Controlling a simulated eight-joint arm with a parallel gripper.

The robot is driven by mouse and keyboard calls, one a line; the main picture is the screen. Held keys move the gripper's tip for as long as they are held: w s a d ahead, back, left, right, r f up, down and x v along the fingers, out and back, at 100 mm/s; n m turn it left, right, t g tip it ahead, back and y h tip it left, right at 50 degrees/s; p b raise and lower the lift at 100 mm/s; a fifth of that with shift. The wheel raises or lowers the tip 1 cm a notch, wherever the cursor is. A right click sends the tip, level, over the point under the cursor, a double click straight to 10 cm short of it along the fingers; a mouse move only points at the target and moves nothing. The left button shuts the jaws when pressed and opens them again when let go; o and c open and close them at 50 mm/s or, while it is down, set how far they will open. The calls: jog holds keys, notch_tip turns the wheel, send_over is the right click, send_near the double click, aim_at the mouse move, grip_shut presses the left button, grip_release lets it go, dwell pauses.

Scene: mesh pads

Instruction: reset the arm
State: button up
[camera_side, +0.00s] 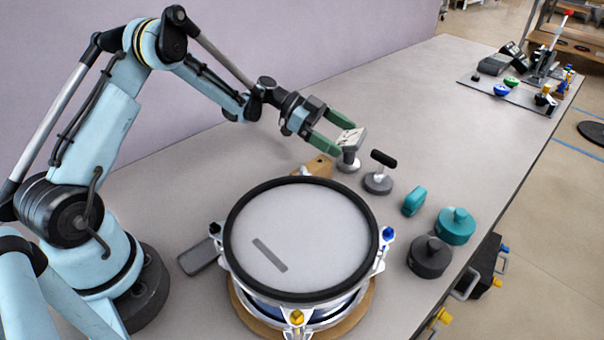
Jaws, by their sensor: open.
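My gripper (331,131) has green fingers that are spread apart. It hangs above the table behind the round mesh pad, near the upper middle of the view. A small grey stand with a pale, tilted top (351,138) shows just beside the fingertips. The fingers do not appear closed on it, and I cannot tell whether they touch it. The round mesh pad (310,225) has a black rim and a grey face with a dark bar mark. It sits in a metal frame on a wooden base.
To the right of the pad are a black-handled tool (379,178), a small teal piece (414,201), a teal round weight (455,226) and a dark round weight (430,257). A grey block (200,256) lies left of it.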

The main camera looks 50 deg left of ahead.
aim_at(355, 164)
jog(key=x, duration=0.5)
jog(key=shift+d+f, duration=0.2)
jog(key=shift+d, duration=0.1)
notch_tip(355, 164, up, 10)
jog(key=shift+a+f, duration=0.1)
jog(key=shift+f, duration=0.05)
jog(key=s+d+r+n, duration=0.1)
jog(key=s+d+r, duration=0.6)
jog(key=s+d, duration=0.55)
jog(key=shift+n+t+y, duration=0.3)
jog(key=shift+t+y, duration=0.3)
jog(key=shift+t, duration=0.2)
jog(key=shift+s+d+f, duration=0.15)
jog(key=shift+s+d, duration=0.5)
jog(key=shift+s, duration=1.25)
jog(key=shift+s+d+f, duration=0.15)
jog(key=shift+s+d, duration=0.55)
jog(key=shift+s, duration=1.2)
jog(key=shift+s+d+f, duration=0.2)
jog(key=shift+s+d, duration=0.45)
jog(key=shift+s, duration=1.2)
